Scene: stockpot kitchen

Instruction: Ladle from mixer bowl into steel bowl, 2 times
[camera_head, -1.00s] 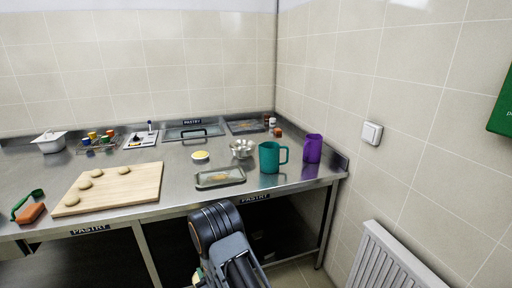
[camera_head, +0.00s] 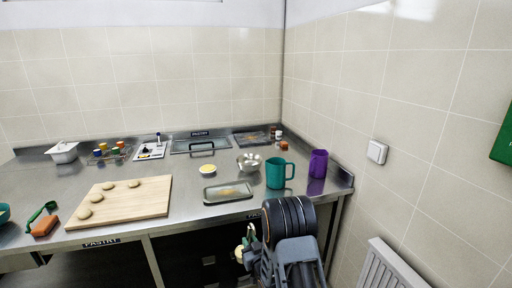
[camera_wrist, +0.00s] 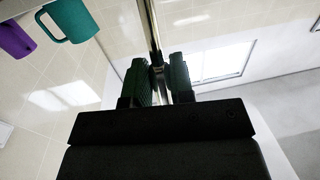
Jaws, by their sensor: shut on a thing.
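My gripper (camera_wrist: 160,88) is shut on a thin metal shaft (camera_wrist: 153,28), seen in the wrist view. It looks like a ladle's handle, but its far end is out of view. In the head view my arm is at the front of the counter, and I cannot make out the jaws clearly. A small shiny steel bowl (camera_head: 249,164) stands on the counter, left of a teal jug; its contents are unclear. I cannot identify a mixer bowl in either view.
The teal jug (camera_head: 276,174) and a purple jug (camera_head: 318,163) stand at the counter's right end. A metal tray (camera_head: 228,193), yellow-filled dish (camera_head: 208,169) and wooden board (camera_head: 122,200) with dough balls lie further left. A teal object (camera_head: 4,213) is cut off at the left edge.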

